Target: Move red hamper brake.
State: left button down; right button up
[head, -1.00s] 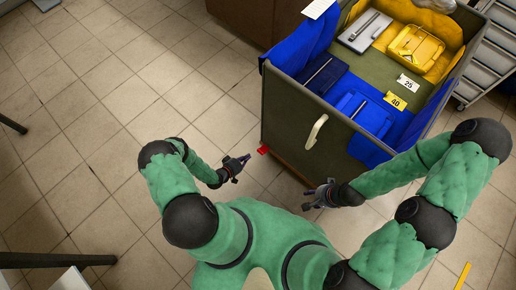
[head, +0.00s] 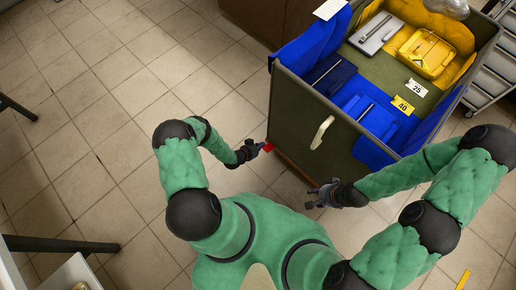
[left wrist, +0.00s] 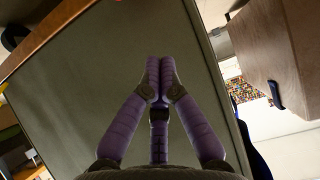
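The red brake (head: 268,147) is a small red piece at the lower left corner of the green hamper (head: 350,150), near the floor. In the head view my left gripper (head: 259,147) is right beside it, its tips at or close to the brake; I cannot tell whether they touch. The left wrist view shows the left gripper's purple fingers (left wrist: 159,62) pressed together with nothing between them, in front of the hamper's dark side. A sliver of red shows at that view's top edge. My right gripper (head: 316,196) is open and empty beside the hamper's near side.
The tiled floor at left is mostly clear.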

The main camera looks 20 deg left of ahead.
aim_at(265, 149)
pick_arm(q)
jog(key=b+x, duration=0.2)
jog(key=x, duration=0.3)
jog(key=shift+f, duration=0.2)
jog(key=shift+s+a+f+b, duration=0.1)
jog(key=shift+s+f+b, duration=0.15)
jog(key=shift+f, duration=0.3)
jog(key=shift+s+f+b, duration=0.1)
jog(key=shift+f+b, duration=0.25)
jog(key=shift+f, duration=0.15)
jog(key=shift+s+a+f+b, duration=0.1)
jog(key=shift+s+f+b, duration=0.2)
jog(key=shift+f, duration=0.35)
jog(key=s+f, duration=0.2)
jog(key=f, duration=0.1)
jog(key=shift+s+a, duration=0.1)
jog(key=shift+a, duration=0.3)
jog(key=shift+r, duration=0.15)
